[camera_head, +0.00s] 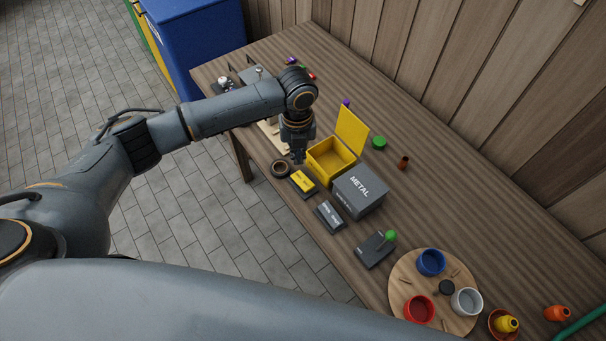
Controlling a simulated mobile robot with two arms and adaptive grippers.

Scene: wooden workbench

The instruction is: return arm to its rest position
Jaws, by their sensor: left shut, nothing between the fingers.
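My left arm reaches in from the left over the wooden workbench (500,215). Its gripper (298,158) points down and is shut with nothing held. It hangs just left of an open yellow box (322,172) with its lid raised, above and behind a yellow label plate (303,182). Whether it touches anything cannot be told. My right gripper is not in view; a large grey link of mine crosses the bottom of the picture.
A grey METAL box (360,192) stands beside the yellow box. A lever with a green knob (390,236) rises nearby. A round wooden board (405,272) holds several cups. A blue bin (200,45) stands past the bench's far end.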

